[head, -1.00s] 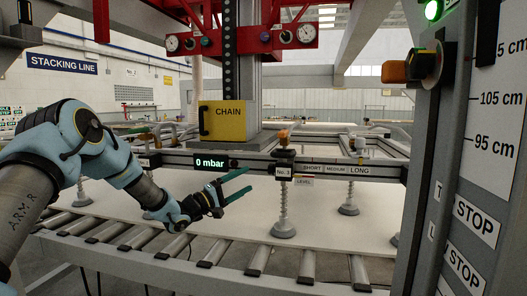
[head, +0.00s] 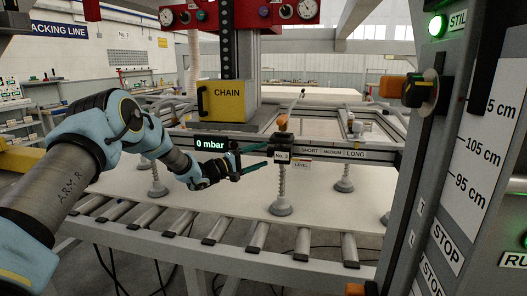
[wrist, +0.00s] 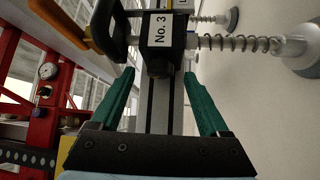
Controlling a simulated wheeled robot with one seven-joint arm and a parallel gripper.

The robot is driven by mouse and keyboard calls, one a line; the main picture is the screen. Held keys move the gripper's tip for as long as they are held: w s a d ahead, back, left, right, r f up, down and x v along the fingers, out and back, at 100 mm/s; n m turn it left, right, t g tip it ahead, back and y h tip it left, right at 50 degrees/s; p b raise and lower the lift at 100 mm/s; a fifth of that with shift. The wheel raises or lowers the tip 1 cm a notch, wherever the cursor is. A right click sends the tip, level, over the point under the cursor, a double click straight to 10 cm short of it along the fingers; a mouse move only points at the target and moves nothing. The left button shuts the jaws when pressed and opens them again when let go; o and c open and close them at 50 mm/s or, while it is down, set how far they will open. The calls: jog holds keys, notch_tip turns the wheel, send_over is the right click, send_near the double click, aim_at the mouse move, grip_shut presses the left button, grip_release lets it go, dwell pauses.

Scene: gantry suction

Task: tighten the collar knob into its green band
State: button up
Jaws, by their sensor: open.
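The No. 3 collar block (head: 282,154) sits on the grey rail, above a spring and suction cup. In the wrist view, a dark stubby knob (wrist: 160,69) sticks out of the collar block (wrist: 163,28) towards me; it looks like the collar knob. I cannot make out a green band on it. My gripper (head: 267,155) is open and level with the block, just to its left in the head view. In the wrist view my gripper's green fingers (wrist: 158,76) stand apart, their tips on either side of the knob, with no clear contact.
An orange-topped lever (head: 282,122) stands above the block. The suction cup (head: 281,208) rests on a pale board (head: 235,195) over rollers. The display (head: 211,143) reads 0 mbar. A grey column (head: 440,170) with STOP labels stands at the right.

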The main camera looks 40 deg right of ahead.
jog(key=shift+x, duration=0.75)
jog(key=shift+c, duration=0.2)
grip_shut()
